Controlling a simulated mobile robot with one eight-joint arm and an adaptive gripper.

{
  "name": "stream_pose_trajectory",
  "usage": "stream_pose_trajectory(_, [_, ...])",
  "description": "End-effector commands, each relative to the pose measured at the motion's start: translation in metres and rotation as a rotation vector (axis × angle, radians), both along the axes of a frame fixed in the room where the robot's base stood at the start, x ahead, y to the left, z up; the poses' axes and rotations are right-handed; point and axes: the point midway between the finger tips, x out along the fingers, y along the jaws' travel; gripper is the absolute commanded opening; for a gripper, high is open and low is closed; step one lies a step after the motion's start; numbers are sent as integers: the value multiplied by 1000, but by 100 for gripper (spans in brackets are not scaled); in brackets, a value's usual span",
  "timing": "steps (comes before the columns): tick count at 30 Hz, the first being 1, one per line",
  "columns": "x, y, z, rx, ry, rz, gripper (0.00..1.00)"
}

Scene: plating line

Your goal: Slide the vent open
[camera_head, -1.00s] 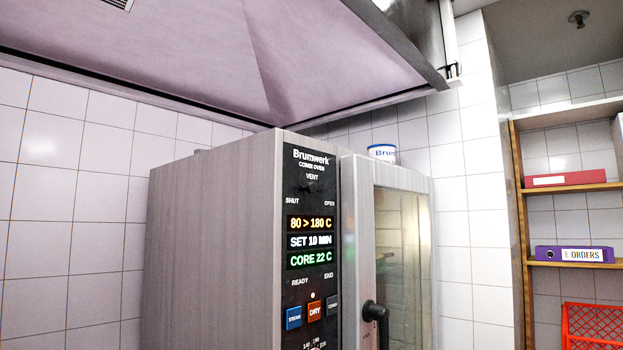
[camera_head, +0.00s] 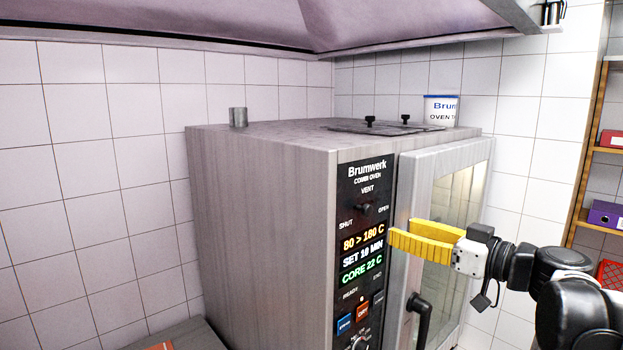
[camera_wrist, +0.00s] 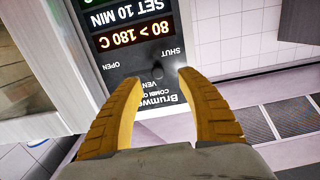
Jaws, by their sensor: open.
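The vent control is a small dark knob (camera_head: 366,208) on the black panel (camera_head: 352,270) of the combi oven, under the word VENT and between the labels SHUT and OPEN. In the wrist view the knob (camera_wrist: 157,71) appears upside down with the panel, nearer SHUT than OPEN. My gripper (camera_head: 401,233) has yellow fingers, open and empty. It is in front of the oven, a little below and right of the knob in the head view. In the wrist view the knob appears between the fingertips (camera_wrist: 160,78), and I see no contact.
The oven door (camera_head: 440,200) with its black handle (camera_head: 418,318) is right of the panel. A dark flat plate with two black knobs (camera_head: 388,128) and a white tub (camera_head: 441,110) are on top. An extraction hood (camera_head: 200,18) hangs above. Shelves stand at the right.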

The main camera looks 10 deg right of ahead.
Motion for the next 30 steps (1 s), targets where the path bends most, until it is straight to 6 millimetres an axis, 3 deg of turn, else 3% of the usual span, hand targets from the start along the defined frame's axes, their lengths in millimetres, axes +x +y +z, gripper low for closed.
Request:
stream_pose_trajectory(1, [2, -6, 12, 1, -22, -5, 46])
stream_pose_trajectory(5, [8, -6, 17, 1, -46, -6, 46])
stream_pose_trajectory(21, [82, 49, 16, 2, -43, -5, 46])
stream_pose_trajectory(30, [91, 55, 15, 2, -43, -7, 46])
